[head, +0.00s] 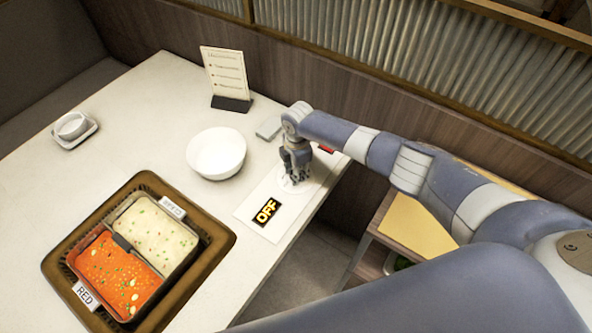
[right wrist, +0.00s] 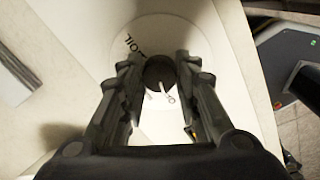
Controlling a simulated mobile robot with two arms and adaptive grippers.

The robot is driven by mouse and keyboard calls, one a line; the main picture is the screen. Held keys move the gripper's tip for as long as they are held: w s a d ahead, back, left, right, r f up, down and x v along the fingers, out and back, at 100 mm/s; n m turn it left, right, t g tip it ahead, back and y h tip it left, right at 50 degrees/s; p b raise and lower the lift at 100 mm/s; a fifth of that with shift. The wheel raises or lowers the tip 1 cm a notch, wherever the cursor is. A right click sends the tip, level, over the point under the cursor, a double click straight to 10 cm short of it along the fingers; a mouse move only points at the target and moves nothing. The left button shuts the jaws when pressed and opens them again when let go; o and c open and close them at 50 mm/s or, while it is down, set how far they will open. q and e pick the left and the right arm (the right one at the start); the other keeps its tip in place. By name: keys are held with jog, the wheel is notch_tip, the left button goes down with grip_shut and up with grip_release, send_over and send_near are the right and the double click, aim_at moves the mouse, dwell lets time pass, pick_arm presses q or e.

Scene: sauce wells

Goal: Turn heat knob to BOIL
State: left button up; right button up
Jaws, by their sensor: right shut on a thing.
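The heat knob (right wrist: 160,72) is a dark round knob with a pale pointer line, on a white round dial (right wrist: 150,28) with lettering partly hidden by my fingers. The line points down and slightly right in the right wrist view. My right gripper (right wrist: 160,80) is shut on the knob, a finger on each side. In the head view my right gripper (head: 295,180) points down over the white control panel (head: 252,208) and hides the knob. My left gripper is not in view.
A two-part pot (head: 118,243) with red and pale broth sits in a brown frame at the front left. A white bowl (head: 216,153) stands left of the panel. The table's right edge is close to the panel.

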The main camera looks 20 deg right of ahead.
jog(key=m+p, duration=0.1)
jog(key=m, duration=0.2)
jog(key=shift+a+r+m, duration=0.1)
jog(key=shift+m, duration=0.2)
jog(key=m+p, duration=0.1)
jog(key=m, duration=0.2)
jog(key=shift+m, duration=0.3)
jog(key=m+p, duration=0.1)
jog(key=m, duration=0.2)
jog(key=shift+m, duration=0.3)
jog(key=m, duration=0.3)
jog(key=shift+m+h+p, duration=0.3)
jog(key=m, duration=0.3)
jog(key=shift+m+g, duration=0.3)
jog(key=shift+m, duration=0.1)
jog(key=m, duration=0.3)
jog(key=shift+m, duration=0.3)
jog(key=m, duration=0.4)
jog(key=shift+w, duration=0.1)
jog(key=shift+m, duration=1.8)
